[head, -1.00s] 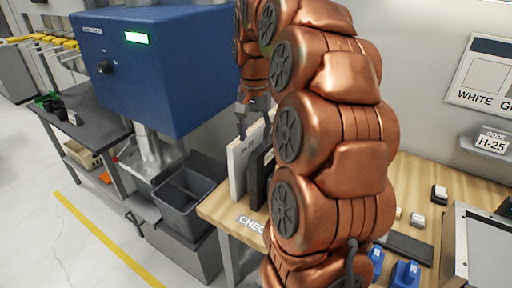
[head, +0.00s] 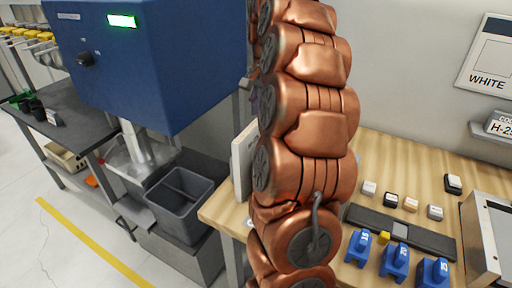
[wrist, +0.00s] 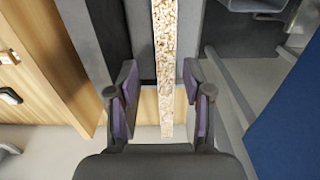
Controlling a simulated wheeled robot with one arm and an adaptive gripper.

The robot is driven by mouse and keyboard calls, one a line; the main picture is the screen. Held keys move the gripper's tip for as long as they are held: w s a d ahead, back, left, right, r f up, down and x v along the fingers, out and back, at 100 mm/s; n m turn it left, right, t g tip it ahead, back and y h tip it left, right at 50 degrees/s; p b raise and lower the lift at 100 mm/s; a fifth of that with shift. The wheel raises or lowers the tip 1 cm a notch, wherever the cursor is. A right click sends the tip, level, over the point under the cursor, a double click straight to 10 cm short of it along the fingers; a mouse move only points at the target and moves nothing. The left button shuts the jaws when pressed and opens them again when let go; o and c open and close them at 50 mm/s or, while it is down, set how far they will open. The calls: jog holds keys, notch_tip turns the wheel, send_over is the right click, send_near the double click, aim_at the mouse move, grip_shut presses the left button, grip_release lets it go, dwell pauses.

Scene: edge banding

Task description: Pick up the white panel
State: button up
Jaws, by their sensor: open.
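The white panel (head: 243,162) stands upright near the left end of the wooden bench in the head view, partly hidden by my arm. In the wrist view, a long speckled chipboard edge (wrist: 164,62), apparently the panel's, runs between my two fingers. My gripper (wrist: 161,103) is open there, one purple-padded finger on each side, with a gap to the edge on both sides. Dark grey surfaces flank the edge. In the head view my gripper is mostly hidden behind my arm.
A blue machine (head: 150,62) with a green display stands left of the bench. A grey bin (head: 180,205) sits below it. Blue numbered pieces (head: 394,262) and several small blocks (head: 410,204) lie on the wooden bench (head: 400,160) at the right.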

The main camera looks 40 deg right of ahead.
jog(key=shift+w+f+b, duration=0.35)
jog(key=shift+f, duration=0.35)
notch_tip(320, 180, down, 8)
jog(key=p, duration=0.3)
jog(key=shift+r, duration=0.2)
jog(key=shift+d, duration=0.1)
grip_shut()
dwell(0.6)
